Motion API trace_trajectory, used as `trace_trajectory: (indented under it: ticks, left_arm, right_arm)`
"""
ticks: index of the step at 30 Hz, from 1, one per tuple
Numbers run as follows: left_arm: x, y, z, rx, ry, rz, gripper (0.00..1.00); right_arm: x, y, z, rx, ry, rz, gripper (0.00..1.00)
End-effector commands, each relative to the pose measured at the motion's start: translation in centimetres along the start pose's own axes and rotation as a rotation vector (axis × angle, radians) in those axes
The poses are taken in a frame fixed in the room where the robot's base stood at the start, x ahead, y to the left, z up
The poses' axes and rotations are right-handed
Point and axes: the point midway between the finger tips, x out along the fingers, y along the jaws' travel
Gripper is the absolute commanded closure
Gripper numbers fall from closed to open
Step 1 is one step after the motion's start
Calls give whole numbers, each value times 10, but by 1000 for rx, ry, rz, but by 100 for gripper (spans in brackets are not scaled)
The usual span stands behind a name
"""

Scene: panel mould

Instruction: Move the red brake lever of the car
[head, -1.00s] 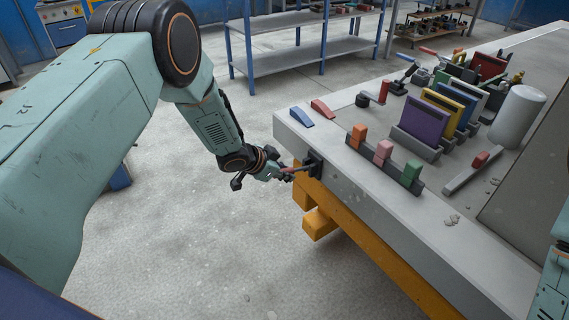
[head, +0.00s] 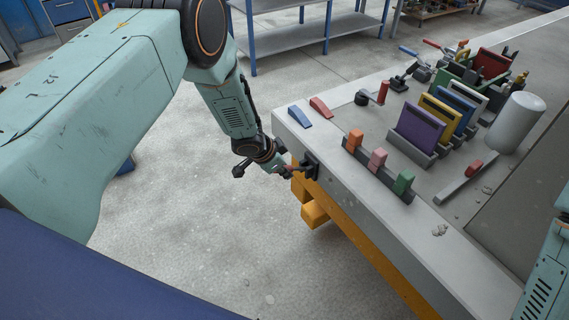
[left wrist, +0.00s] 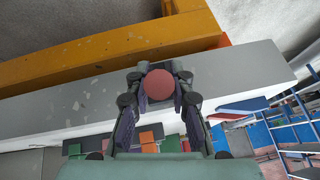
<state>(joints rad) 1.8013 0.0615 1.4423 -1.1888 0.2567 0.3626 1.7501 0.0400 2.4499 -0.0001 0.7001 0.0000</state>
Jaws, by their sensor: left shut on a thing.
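The red brake lever (head: 291,168) sticks out from a black bracket (head: 311,165) on the end face of the grey bench top. My left gripper (head: 282,168) is at the lever's outer end, beside the bench edge. In the left wrist view, the lever's round red end (left wrist: 159,85) sits between the two fingers of my left gripper (left wrist: 160,95), which are shut on it. The rest of the lever is hidden behind that end. My right gripper is out of view; only part of my right arm shows at the right edge.
On the grey bench (head: 460,235) stand a blue wedge pedal (head: 300,116), a red wedge pedal (head: 320,107), a row of coloured rocker blocks (head: 378,160), upright coloured panels (head: 418,127) and a white cylinder (head: 516,122). A yellow beam (head: 352,240) runs below. The floor at left is clear.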

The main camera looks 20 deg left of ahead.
Motion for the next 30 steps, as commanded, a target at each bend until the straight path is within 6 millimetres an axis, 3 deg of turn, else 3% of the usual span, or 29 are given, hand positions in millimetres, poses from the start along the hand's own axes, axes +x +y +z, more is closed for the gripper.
trace_trajectory:
  ticks: [12,13,20,30]
  left_arm:
    - [-1,0,-1,0,-1,-3,100]
    - [-1,-1,-1,0,-1,-3,76]
    - [0,-1,-1,1,-1,-2,57]
    - [-1,-2,-2,0,-1,-2,55]
  right_arm:
    - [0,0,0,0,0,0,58]
    - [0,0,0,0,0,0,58]
    - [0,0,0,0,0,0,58]
    - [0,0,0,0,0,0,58]
